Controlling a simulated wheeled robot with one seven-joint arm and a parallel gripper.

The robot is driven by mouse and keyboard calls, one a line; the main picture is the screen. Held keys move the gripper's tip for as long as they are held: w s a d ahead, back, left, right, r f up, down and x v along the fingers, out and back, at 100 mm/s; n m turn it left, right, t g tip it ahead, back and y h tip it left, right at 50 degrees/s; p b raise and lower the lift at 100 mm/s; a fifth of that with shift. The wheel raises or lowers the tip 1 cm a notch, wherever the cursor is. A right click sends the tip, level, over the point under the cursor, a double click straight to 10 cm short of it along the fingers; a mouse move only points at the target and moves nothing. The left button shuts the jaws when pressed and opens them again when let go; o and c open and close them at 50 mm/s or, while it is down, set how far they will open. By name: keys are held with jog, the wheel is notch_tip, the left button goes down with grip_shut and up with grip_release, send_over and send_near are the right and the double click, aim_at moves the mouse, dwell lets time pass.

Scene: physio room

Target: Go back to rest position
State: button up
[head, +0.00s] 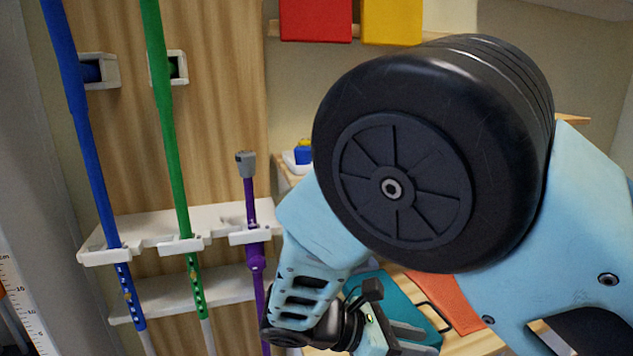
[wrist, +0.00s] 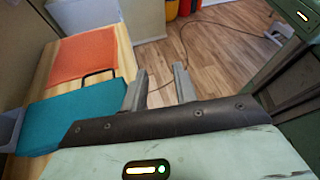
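My gripper (wrist: 160,72) shows in the wrist view with its two grey fingers apart and nothing between them. Bare wooden floor shows beyond the fingertips. In the head view my gripper (head: 412,338) is low in the picture, beside a wooden table with a teal mat or folder (head: 392,296) on it. My arm is bent, and a large dark joint covers the middle of the head view and hides much behind it.
An orange sheet (wrist: 84,54) and the teal item (wrist: 75,110) lie on the table left of my gripper. Blue (head: 89,160), green (head: 172,140) and purple (head: 252,215) poles stand in a white rack (head: 148,227). A green cabinet (wrist: 285,62) stands right; the floor (wrist: 215,45) between is mostly free.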

jog(key=s+r+m+y, duration=0.3)
jog(key=s+m+y, duration=0.3)
jog(key=s+y, duration=0.1)
jog(key=s+a+r+m+y, duration=0.1)
jog(key=s+r+m+y, duration=0.2)
jog(key=s+m+y, duration=0.3)
jog(key=s+y, duration=0.1)
jog(key=s, duration=0.2)
jog(key=shift+s+r+m+g+y, duration=0.15)
jog(key=shift+r+m+g+y, duration=0.15)
jog(key=shift+r+g, duration=0.1)
dwell(1.7)
